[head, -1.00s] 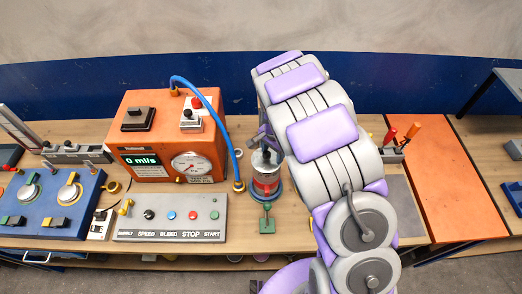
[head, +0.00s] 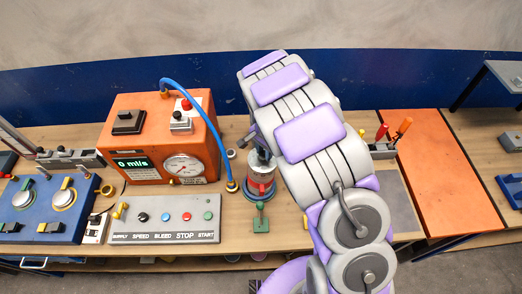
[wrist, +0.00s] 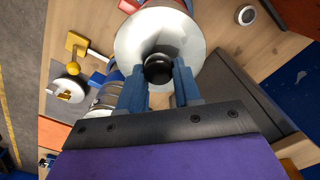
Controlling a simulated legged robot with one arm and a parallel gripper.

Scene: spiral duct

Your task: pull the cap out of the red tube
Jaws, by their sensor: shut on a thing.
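The red tube (head: 261,187) stands upright on the bench, right of the orange box. Its grey top shows just below my arm in the head view. In the wrist view, a pale round disc (wrist: 128,42) carries the cap's black knob (wrist: 158,69) at its middle. My gripper (wrist: 161,72) has its two blue-grey fingers on either side of this knob, shut on it. The disc hides most of the tube in the wrist view. My arm hides the gripper in the head view, and I cannot tell whether the cap is still seated.
The orange box (head: 150,150) with a gauge and blue hose (head: 216,125) stands left of the tube. A grey button panel (head: 165,218) lies in front of it. A green tab (head: 261,222) is just before the tube. An orange board (head: 447,185) lies right.

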